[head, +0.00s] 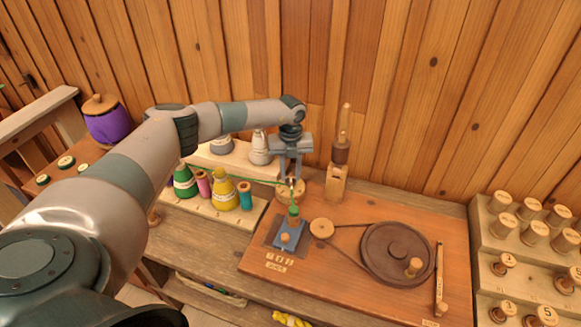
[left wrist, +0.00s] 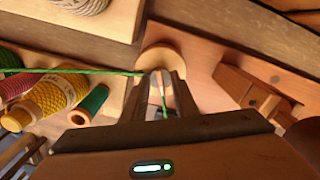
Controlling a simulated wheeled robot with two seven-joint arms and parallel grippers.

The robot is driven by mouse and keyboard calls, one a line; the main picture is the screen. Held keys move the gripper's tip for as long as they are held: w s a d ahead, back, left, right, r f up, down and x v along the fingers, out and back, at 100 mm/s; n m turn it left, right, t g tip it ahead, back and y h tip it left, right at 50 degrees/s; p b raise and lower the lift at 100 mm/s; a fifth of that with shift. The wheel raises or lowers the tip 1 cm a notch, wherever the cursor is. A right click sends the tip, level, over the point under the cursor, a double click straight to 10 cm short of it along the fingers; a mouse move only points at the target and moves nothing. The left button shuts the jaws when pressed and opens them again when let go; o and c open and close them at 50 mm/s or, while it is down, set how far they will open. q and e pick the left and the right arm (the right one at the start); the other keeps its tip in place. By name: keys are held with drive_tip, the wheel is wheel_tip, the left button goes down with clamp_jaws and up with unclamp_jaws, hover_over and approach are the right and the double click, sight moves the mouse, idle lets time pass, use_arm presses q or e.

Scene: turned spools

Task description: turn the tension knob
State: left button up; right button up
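My left gripper (head: 291,181) points down over a round wooden disc (head: 291,193) at the back left of the winder board. In the left wrist view the disc (left wrist: 160,56) lies just beyond the fingertips (left wrist: 164,76). The fingers sit close together around something narrow and pale; whether they grip it is unclear. They hide the disc's middle, and I cannot tell whether this is the tension knob. A green thread (left wrist: 70,71) runs from the left to the fingertips. A small wooden knob (head: 285,238) stands on a blue plate in front. My right gripper is out of view.
The winder board (head: 340,285) carries a dark wheel (head: 385,243) with a crank and belt. Thread cones and spools, such as a yellow cone (head: 224,195), stand close left. A wooden post (head: 338,170) stands close right. Stepped spool racks (head: 483,240) are far right.

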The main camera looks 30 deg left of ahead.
sight(291, 176)
use_arm(q)
drive_tip(key=shift+r, duration=0.1)
wheel_tip(291, 176, up, 17)
drive_tip(key=b, duration=0.6)
idle(0.6)
